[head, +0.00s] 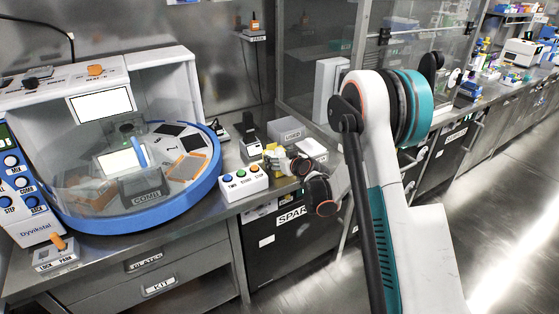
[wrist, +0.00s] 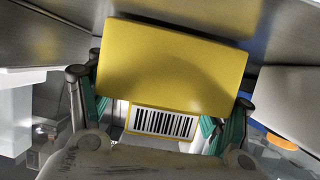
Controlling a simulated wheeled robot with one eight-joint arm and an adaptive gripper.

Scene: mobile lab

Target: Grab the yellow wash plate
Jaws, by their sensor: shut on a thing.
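The yellow wash plate (wrist: 172,62) fills the upper middle of the wrist view, slightly tilted, with a barcode label (wrist: 163,122) below its near edge. My gripper (wrist: 160,108) has a green-sided finger on each side of the plate and is shut on it. In the head view, my gripper (head: 276,158) is over the bench to the right of the round machine. Only a small yellow patch of the plate (head: 271,151) shows there; the rest is hidden by the gripper. I cannot tell from these views whether the plate touches the bench.
A white box with coloured buttons (head: 243,182) stands close to the left of my gripper. A black block (head: 251,148) and a grey bin (head: 287,131) are just behind it. The blue-rimmed machine (head: 150,216) takes up the left. Open floor (head: 510,220) lies to the right.

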